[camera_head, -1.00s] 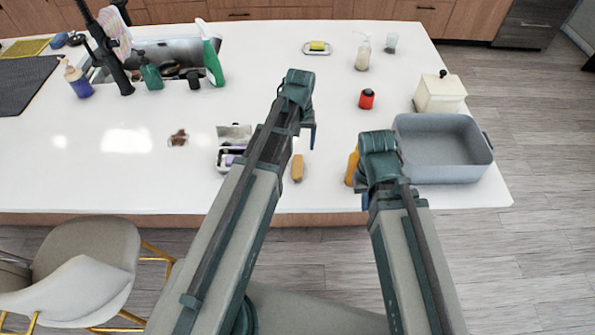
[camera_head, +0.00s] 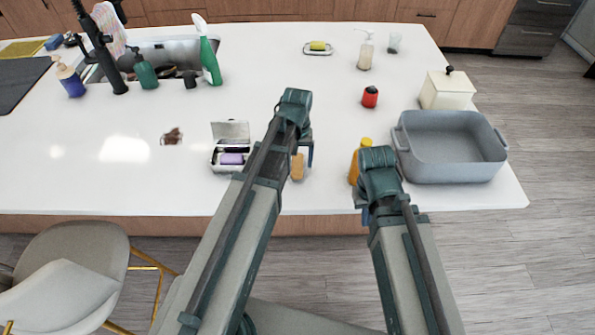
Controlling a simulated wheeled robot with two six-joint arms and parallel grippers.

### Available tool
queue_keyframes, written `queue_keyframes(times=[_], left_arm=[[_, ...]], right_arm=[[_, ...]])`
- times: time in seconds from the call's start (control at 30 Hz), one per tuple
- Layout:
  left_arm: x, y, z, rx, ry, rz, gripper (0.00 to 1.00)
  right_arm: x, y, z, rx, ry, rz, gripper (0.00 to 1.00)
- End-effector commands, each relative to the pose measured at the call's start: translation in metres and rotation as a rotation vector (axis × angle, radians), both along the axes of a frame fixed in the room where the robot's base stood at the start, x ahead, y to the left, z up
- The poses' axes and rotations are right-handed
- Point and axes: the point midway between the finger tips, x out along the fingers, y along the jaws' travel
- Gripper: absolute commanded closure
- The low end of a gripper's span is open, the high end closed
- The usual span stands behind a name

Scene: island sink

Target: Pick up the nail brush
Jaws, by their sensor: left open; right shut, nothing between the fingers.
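The nail brush, seemingly the small tan block (camera_head: 297,168), lies on the white island counter near its front edge. My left gripper (camera_head: 309,155) is open and right beside the block's upper right side, pointing down. Its arm covers part of the view, and I cannot tell whether the fingers touch the block. My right gripper (camera_head: 365,215) is shut and empty at the counter's front edge, mostly hidden under its wrist, just below the orange bottle (camera_head: 354,166).
A grey basin (camera_head: 452,168) stands at the right, with a cream canister (camera_head: 446,93) behind it. A red jar (camera_head: 370,97) stands behind the bottle. An open white case (camera_head: 229,160) holding a purple item lies left of my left arm. The counter centre is clear.

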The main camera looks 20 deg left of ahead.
Motion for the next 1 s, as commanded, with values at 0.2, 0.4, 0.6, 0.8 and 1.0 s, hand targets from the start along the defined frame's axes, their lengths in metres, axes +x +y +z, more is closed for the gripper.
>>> queue_keyframes(times=[0.2,0.4,0.6,0.8,1.0], left_arm=[[0.0007,-0.0001,-0.0207,0.000,0.000,0.000,0.21],[0.0007,-0.0001,-0.0187,0.000,0.000,0.000,0.21],[0.0008,-0.0002,-0.0186,0.000,0.000,0.000,0.57],[0.0007,-0.0001,-0.0187,0.000,0.000,0.000,0.93],[0.0008,-0.0001,-0.0187,0.000,0.000,0.000,1.00]], right_arm=[[0.0000,0.0000,-0.0207,0.000,0.000,0.000,1.00],[0.0000,0.0000,-0.0186,0.000,0.000,0.000,1.00],[0.0000,0.0000,-0.0186,0.000,0.000,0.000,1.00],[0.0000,0.0000,-0.0187,0.000,0.000,0.000,1.00],[0.0000,0.0000,-0.0187,0.000,0.000,0.000,1.00]])
